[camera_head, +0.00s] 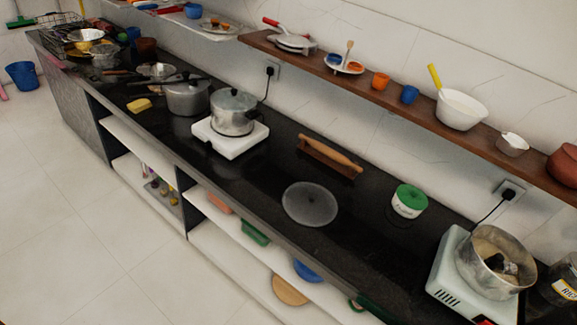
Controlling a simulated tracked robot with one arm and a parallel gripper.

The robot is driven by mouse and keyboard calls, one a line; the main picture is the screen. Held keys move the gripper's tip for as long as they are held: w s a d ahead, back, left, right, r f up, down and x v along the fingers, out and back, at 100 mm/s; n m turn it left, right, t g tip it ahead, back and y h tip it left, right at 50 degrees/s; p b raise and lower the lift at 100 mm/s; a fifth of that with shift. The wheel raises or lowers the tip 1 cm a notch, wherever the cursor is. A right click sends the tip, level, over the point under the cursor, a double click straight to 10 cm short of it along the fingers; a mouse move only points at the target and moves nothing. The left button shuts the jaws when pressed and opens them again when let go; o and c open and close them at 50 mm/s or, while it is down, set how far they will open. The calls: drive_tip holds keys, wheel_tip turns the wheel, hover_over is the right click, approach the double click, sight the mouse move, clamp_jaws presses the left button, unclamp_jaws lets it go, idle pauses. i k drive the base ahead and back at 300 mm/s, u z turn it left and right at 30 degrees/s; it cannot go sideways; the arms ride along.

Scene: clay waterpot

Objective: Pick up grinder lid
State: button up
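A round, flat, grey translucent disc with a small central knob, which looks like the grinder lid (310,204), lies on the black countertop near its front edge, at the middle of the view. A pale green appliance with an open steel drum, which looks like the grinder (448,277), stands at the lower right. A dark part shows inside the drum. My gripper is not in view, so its state and its distance from the lid cannot be seen.
A wooden rolling pin on a stand (330,156) lies behind the lid. A green-lidded white container (408,201) stands to its right. A lidded pot (233,111) sits on a white stove (218,143) to the left. The counter (357,249) right of the lid is clear.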

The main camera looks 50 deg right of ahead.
sight(308, 203)
drive_tip(key=z, duration=0.15)
drive_tip(key=i, duration=1.15)
drive_tip(key=z, duration=1.05)
drive_tip(key=i, duration=0.55)
drive_tip(key=z, duration=0.4)
